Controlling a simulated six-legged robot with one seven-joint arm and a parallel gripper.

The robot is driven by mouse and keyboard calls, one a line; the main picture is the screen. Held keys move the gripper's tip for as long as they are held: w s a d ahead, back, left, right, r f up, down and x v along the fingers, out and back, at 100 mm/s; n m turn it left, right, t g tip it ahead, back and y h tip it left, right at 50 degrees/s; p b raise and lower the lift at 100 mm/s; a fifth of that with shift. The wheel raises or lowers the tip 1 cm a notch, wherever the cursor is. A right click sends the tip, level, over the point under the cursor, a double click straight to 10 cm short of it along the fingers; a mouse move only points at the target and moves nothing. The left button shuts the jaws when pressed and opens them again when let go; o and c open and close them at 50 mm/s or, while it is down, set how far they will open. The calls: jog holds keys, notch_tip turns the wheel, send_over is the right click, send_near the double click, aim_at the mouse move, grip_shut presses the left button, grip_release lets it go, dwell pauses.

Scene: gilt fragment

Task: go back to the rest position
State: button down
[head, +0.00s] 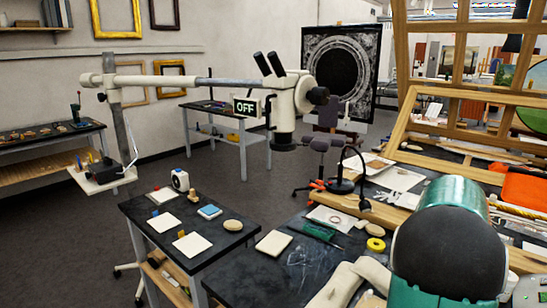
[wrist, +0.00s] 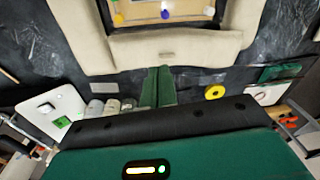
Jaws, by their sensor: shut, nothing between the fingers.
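My gripper (wrist: 157,84) shows in the wrist view as two green fingers side by side. They are shut with nothing between them. They point toward a cream padded cushion (wrist: 180,47); whether they touch it I cannot tell. In the head view my arm's green and black housing fills the lower right and hides part of the bench, and the fingers do not show there. The cream cushion (head: 345,284) shows at the bottom of the head view, left of my arm.
A yellow tape roll (head: 376,244) lies on the dark bench beside my arm. A black desk lamp (head: 341,186) stands behind it. A wooden easel frame (head: 480,125) rises at the right. A microscope (head: 285,100) on a boom shows an OFF sign. Dark floor (head: 60,235) is clear at left.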

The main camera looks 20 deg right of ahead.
jog(key=w+a+r+n+t, duration=0.15)
jog(key=a+r, duration=0.25)
jog(key=a, duration=0.8)
jog(key=w+a+r+n+t, duration=0.1)
jog(key=a+r+n, duration=0.2)
jog(key=a, duration=1)
jog(key=s+a+n, duration=0.2)
jog(key=s+a, duration=0.1)
jog(key=a, duration=0.3)
jog(key=s+a+f+n+t, duration=0.1)
jog(key=s+a+n, duration=0.1)
jog(key=s+a, duration=0.2)
jog(key=s+a+n+t, duration=0.1)
jog(key=s+a+n, duration=0.1)
jog(key=a, duration=0.8)
jog(key=shift+s+f, duration=0.3)
jog(key=shift+s, duration=0.5)
jog(key=shift+w, duration=0.1)
